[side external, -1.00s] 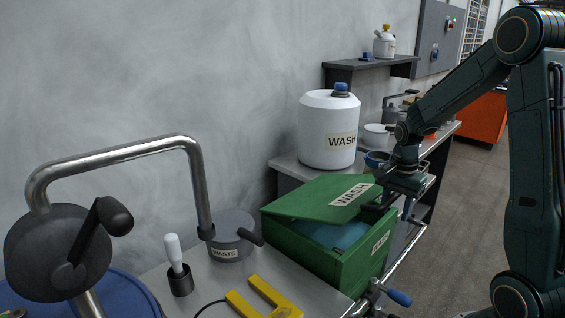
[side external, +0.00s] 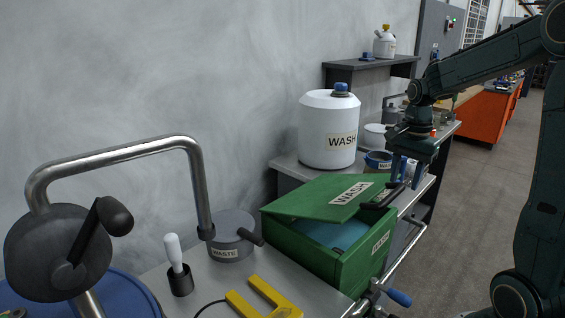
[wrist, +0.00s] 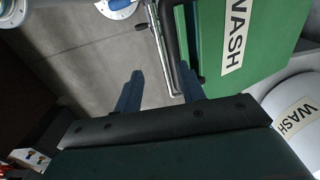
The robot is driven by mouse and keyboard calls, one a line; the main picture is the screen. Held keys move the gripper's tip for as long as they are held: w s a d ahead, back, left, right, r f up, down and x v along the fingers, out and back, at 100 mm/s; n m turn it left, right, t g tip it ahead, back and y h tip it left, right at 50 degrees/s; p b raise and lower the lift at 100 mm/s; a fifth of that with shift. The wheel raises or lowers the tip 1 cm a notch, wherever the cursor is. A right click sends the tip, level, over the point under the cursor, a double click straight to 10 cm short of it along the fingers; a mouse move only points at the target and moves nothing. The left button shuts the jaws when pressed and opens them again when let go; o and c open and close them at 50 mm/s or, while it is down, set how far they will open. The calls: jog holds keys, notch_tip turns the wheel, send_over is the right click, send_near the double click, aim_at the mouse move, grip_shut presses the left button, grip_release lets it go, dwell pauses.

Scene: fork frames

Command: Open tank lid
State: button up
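The green tank (side external: 350,268) labelled WASH stands on the bench. Its green lid (side external: 305,198), also labelled WASH, sits tilted on it, with a gap on the near side showing a blue surface (side external: 340,233) inside. A dark bar handle (side external: 380,205) shows at the lid's right edge. The lid also shows in the wrist view (wrist: 265,45), with the dark handle (wrist: 168,35) along its left edge. My gripper (wrist: 157,78) is open, its two blue fingers apart. The right fingertip is close to the handle's end; I cannot tell if they touch.
A white WASH jug (side external: 328,130) stands behind the tank. A grey WASTE pot (side external: 232,238), a yellow fork-shaped piece (side external: 262,300) and a white-handled tool (side external: 174,252) are left of it. A metal rail (side external: 408,245) with a blue-handled valve (side external: 398,298) runs along the bench front.

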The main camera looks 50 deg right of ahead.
jog(key=s+a+r+n+t, duration=0.1)
jog(key=s+a+r+n, duration=0.1)
jog(key=a+r+n, duration=0.5)
jog(key=s+a+n+t, duration=0.4)
jog(key=s+a+n, duration=0.4)
jog(key=a+n, duration=0.2)
jog(key=shift+s+a+f, duration=0.25)
jog(key=shift+s+a, duration=0.1)
jog(key=shift+a, duration=1)
jog(key=shift+w, duration=0.1)
